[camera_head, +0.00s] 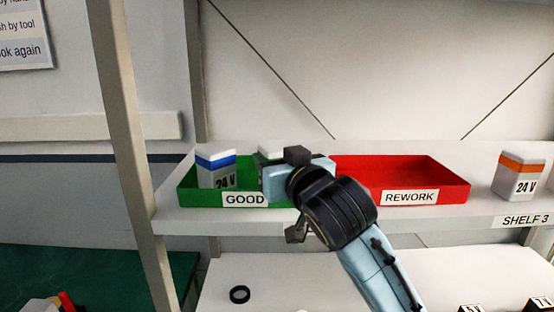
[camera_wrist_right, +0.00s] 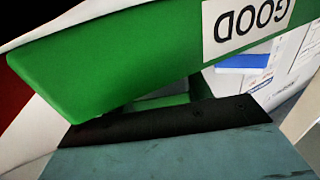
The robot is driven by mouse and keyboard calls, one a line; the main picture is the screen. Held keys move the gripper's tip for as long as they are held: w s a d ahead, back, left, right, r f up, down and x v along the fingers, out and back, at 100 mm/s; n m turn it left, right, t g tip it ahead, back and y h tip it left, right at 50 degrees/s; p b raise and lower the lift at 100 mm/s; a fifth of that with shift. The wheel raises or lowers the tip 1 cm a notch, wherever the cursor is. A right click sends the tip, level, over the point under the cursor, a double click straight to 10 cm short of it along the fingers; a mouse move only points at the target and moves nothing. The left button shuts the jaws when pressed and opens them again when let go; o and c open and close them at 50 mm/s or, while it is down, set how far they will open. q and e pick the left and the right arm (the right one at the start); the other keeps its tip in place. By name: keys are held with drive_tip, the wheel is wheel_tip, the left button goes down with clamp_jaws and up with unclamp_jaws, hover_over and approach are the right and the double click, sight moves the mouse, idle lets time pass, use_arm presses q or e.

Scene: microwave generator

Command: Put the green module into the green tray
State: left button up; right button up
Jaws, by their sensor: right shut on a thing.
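The green tray (camera_head: 184,198), labelled GOOD, sits on the shelf at centre left in the head view. Its green wall (camera_wrist_right: 85,65) fills much of the right wrist view. The green module (camera_head: 266,153) shows only as a small pale top with a green band just left of my right gripper (camera_head: 283,175), over the tray's right part. The gripper hides the rest of it. My right gripper is shut on the green module. I cannot tell whether the module touches the tray floor. My left gripper is not in view.
A blue-topped 24 V module (camera_head: 216,169) stands in the green tray's left part; its blue band shows in the wrist view (camera_wrist_right: 242,61). A red REWORK tray (camera_head: 452,190), empty where visible, stands to the right. An orange-topped module (camera_head: 518,175) stands at far right. A post (camera_head: 122,120) rises left.

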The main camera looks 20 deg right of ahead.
drive_tip(key=shift+f, duration=0.15)
drive_tip(key=o, duration=1.1)
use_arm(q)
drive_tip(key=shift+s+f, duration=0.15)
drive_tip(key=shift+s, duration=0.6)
use_arm(e)
drive_tip(key=shift+o, duration=0.2)
